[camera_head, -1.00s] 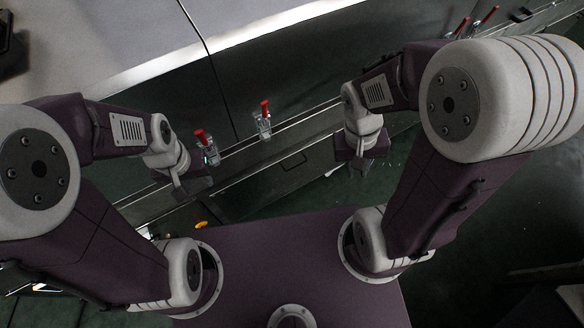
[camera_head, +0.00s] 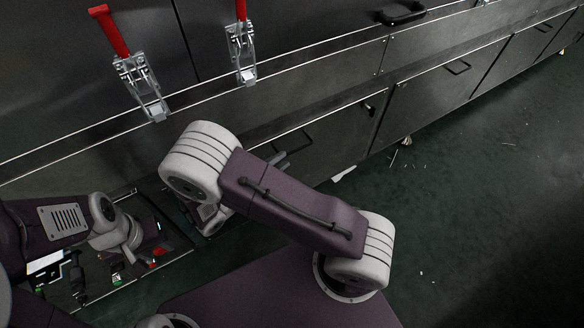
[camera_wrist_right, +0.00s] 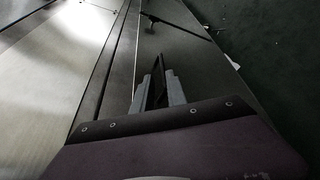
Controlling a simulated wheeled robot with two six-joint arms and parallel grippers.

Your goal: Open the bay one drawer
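A closed drawer front (camera_head: 335,135) with a dark bar handle (camera_head: 298,143) is low on the dryer face; no bay number is readable. My right gripper (camera_head: 280,161) is at this handle, partly hidden by my own arm. In the right wrist view, the grey fingers of my right gripper (camera_wrist_right: 158,90) stand either side of a dark bar, apparently the handle; whether they press on it I cannot tell. My left gripper (camera_head: 136,242) is at lower left, above an open tray-like space (camera_head: 180,257) holding small parts; its fingers are too dark to read.
Two red-handled toggle clamps (camera_head: 140,85) (camera_head: 242,52) are on the dryer's face above. More closed drawers (camera_head: 430,98) with bar handles continue to the right. The green floor (camera_head: 480,190) at right is mostly clear, with small scraps.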

